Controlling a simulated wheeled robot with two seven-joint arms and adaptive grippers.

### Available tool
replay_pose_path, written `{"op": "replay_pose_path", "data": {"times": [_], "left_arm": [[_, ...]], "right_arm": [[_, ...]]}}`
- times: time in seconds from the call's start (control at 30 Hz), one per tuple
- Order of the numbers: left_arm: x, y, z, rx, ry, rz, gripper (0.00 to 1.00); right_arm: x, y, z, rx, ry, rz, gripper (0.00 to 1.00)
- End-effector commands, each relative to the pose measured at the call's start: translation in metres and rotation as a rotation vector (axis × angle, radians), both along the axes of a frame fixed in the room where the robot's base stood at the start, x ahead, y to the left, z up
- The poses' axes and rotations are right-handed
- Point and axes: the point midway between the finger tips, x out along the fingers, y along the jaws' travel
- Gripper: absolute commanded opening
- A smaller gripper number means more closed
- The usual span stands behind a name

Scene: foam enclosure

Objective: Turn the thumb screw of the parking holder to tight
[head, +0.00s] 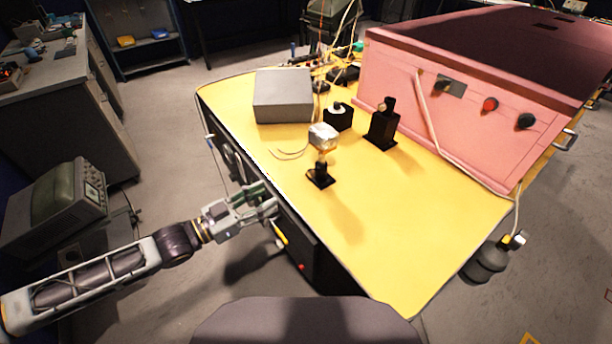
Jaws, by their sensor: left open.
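Three small black fixtures stand on the yellow table (420,212). The nearest is a black-based stand (321,178) with a silver block (323,136) at its top. To the right is a taller upright black holder (383,129) with a knob-like top. I cannot tell which is the parking holder, and no thumb screw is clear at this size. My left gripper (272,196) is open and empty at the table's left edge, apart from the fixtures. My right gripper is out of view.
A large pink foam enclosure (460,120) with knobs fills the table's right back. A grey box (283,97) sits at the back left, with cables behind it. A thin cable lies near the silver block. The table's front is clear.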

Motion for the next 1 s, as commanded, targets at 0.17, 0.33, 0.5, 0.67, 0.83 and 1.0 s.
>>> {"op": "replay_pose_path", "data": {"times": [0.17, 0.33, 0.5, 0.67, 0.83, 1.0], "left_arm": [[0.000, 0.000, 0.000, 0.000, 0.002, 0.001, 0.44], [0.000, 0.000, 0.000, 0.000, 0.002, 0.001, 0.44], [0.002, -0.002, 0.000, -0.001, 0.001, 0.001, 0.44], [0.006, -0.007, 0.000, -0.001, 0.001, 0.002, 0.44], [0.012, -0.016, 0.000, -0.002, 0.000, 0.002, 0.44], [0.019, -0.025, 0.000, -0.001, -0.001, 0.001, 0.44]], "right_arm": [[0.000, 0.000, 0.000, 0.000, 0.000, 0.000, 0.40], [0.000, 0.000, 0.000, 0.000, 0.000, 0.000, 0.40], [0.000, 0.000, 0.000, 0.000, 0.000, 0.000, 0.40], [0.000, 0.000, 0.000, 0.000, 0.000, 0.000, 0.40], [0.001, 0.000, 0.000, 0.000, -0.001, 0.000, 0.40], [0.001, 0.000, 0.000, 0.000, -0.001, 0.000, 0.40]]}}
